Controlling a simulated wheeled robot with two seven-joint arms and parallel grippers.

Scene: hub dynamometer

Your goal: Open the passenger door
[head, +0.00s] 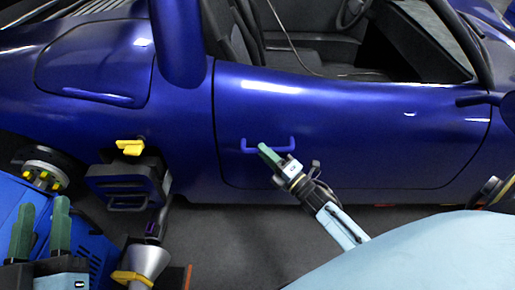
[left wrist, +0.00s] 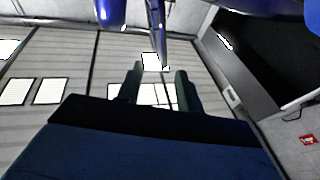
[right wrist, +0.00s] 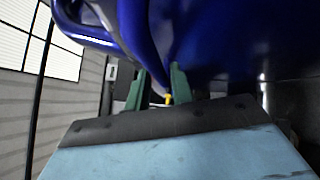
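The blue car's door (head: 350,125) fills the middle of the head view and sits flush in its outline. Its blue bar handle (head: 250,149) stands out from the panel. My right gripper (head: 268,153) is at the handle, its green fingers overlapping the bar. In the right wrist view, the fingers (right wrist: 158,85) are apart, with dark blue bodywork close beyond; whether they touch the bar is unclear. My left gripper (head: 40,235) is open and empty at lower left, away from the door. Its spread fingers also show in the left wrist view (left wrist: 160,88).
A dark box-shaped unit with a yellow knob (head: 130,147) stands by the car's side at left. A wheel hub with yellow parts (head: 42,170) and a grey cone (head: 148,260) are near my left gripper. The grey floor (head: 225,235) below the door is partly clear.

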